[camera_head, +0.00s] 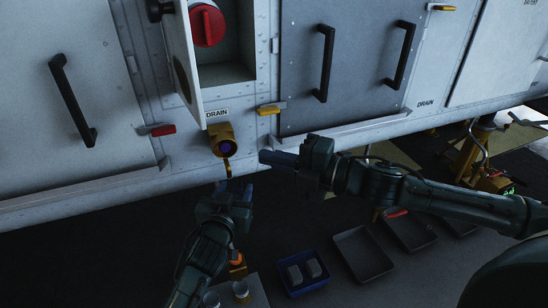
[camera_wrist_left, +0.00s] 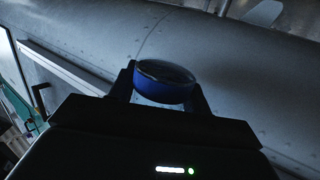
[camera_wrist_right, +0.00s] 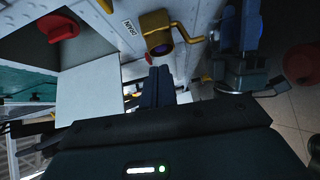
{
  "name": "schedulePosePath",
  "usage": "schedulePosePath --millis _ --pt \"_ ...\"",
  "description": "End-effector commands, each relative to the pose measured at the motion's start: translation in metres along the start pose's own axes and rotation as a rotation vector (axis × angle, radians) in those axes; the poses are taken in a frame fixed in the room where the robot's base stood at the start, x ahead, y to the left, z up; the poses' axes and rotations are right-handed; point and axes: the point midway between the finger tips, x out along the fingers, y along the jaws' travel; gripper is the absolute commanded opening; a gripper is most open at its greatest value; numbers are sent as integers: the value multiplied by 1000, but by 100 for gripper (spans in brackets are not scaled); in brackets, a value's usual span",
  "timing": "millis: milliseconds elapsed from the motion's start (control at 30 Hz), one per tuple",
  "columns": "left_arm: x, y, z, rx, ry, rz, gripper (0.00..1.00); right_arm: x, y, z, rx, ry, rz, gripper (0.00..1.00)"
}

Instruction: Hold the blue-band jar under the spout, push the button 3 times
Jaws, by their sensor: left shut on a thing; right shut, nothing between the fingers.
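The drain valve (camera_head: 222,140) is a yellow fitting on the panel below a DRAIN label, with a dark purple round face. A thin yellow spout (camera_head: 228,168) hangs from it. The valve also shows in the right wrist view (camera_wrist_right: 158,35). My left gripper (camera_head: 234,188) is shut on the blue-band jar (camera_wrist_left: 166,85), just below the spout. Its fingers mostly hide the jar in the head view; I cannot tell if it is exactly under the spout. My right gripper (camera_head: 268,157) is shut and empty, its fingertips just right of the valve, apart from it.
An open hatch door (camera_head: 182,50) stands above the valve, beside a red knob (camera_head: 207,25). Jars (camera_head: 241,290) stand on a surface at the bottom. A blue tray (camera_head: 303,285) holds grey blocks, with dark trays (camera_head: 362,255) to its right. A yellow jack (camera_head: 480,150) stands far right.

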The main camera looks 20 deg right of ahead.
Motion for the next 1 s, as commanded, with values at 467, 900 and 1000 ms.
schedulePosePath --millis 467,900,1000 --pt "0 0 0 0 1 0 25 -16 -12 -26 -13 8 40 0" --pt "0 0 0 0 1 0 25 -52 -20 -44 -77 -45 77 0" --pt "0 0 0 0 1 0 25 -54 -20 -45 -83 -50 78 0"
